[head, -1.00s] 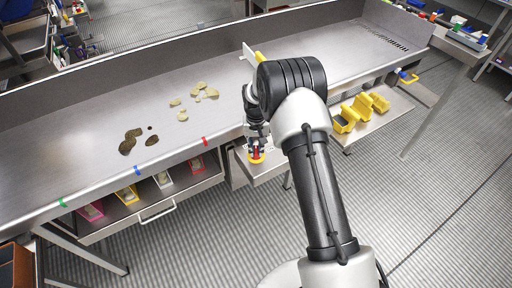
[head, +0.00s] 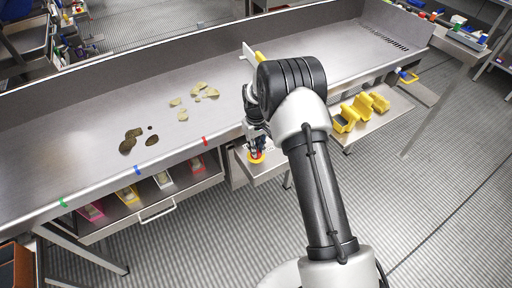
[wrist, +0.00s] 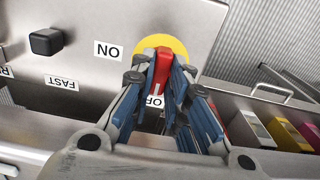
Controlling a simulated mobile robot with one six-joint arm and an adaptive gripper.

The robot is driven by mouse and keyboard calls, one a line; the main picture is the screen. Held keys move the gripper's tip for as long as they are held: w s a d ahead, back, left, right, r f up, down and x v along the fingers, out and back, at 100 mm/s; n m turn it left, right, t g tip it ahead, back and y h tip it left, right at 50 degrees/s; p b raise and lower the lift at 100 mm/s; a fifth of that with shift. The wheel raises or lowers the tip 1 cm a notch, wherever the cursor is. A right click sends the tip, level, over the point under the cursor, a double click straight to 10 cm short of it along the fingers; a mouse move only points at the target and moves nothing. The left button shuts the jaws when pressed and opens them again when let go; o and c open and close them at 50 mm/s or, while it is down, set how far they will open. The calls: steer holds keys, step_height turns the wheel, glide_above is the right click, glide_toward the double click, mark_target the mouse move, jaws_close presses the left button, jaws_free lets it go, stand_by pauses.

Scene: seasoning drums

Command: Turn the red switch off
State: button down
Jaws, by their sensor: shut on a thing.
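The red switch (wrist: 162,63) is a bar handle on a round yellow disc (wrist: 172,43), on a grey metal panel. My gripper (wrist: 160,76) is shut on the handle, with its blue-padded fingers on either side of it. An "ON" label (wrist: 108,50) is to the left of the disc. The handle lies toward an "OFF" label (wrist: 155,101), partly hidden between the fingers. In the head view my gripper (head: 257,147) is down at the yellow disc (head: 256,158), on a box at the table's front edge.
A black knob (wrist: 46,41) and a "FAST" label (wrist: 62,82) are on the same panel. The long metal table (head: 80,165) carries several chips. Below it are colored bins (head: 128,194) in a drawer, and yellow bins (head: 346,119) stand on a shelf at right.

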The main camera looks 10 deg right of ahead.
steer(key=c, duration=1.6)
jaws_free()
steer(key=shift+o, duration=0.2)
step_height(320, 180, up, 12)
